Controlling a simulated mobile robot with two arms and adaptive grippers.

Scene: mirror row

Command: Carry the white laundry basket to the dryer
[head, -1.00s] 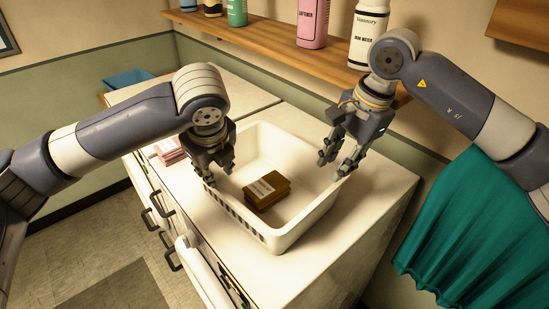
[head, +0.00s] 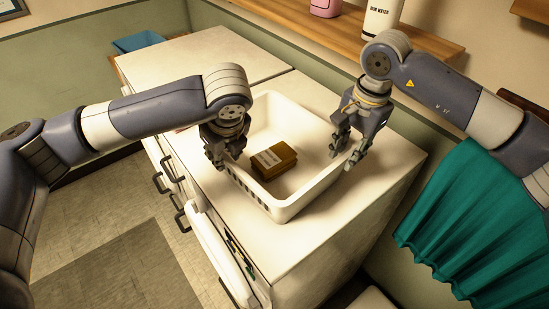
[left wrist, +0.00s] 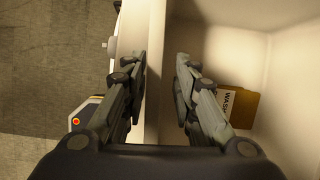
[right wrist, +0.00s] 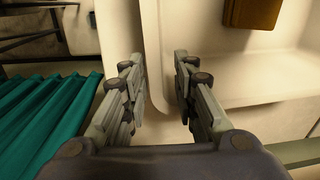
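The white laundry basket (head: 284,213) stands upright on a white worktop. A brown box (head: 273,161) with a pale label lies inside it. My left gripper (head: 224,164) is at the basket's left wall. In the left wrist view its open fingers (left wrist: 160,65) stand on either side of the wall, with a gap. My right gripper (head: 342,158) is at the right wall. In the right wrist view its fingers (right wrist: 160,65) are apart, with the basket's rim between them. I cannot identify the dryer in these frames.
A wooden shelf (head: 330,45) with bottles runs along the wall behind. A green curtain (head: 470,220) hangs at the right. A blue bin (head: 137,42) stands at the far left. The worktop (head: 205,60) behind the basket is clear. Handles line the front.

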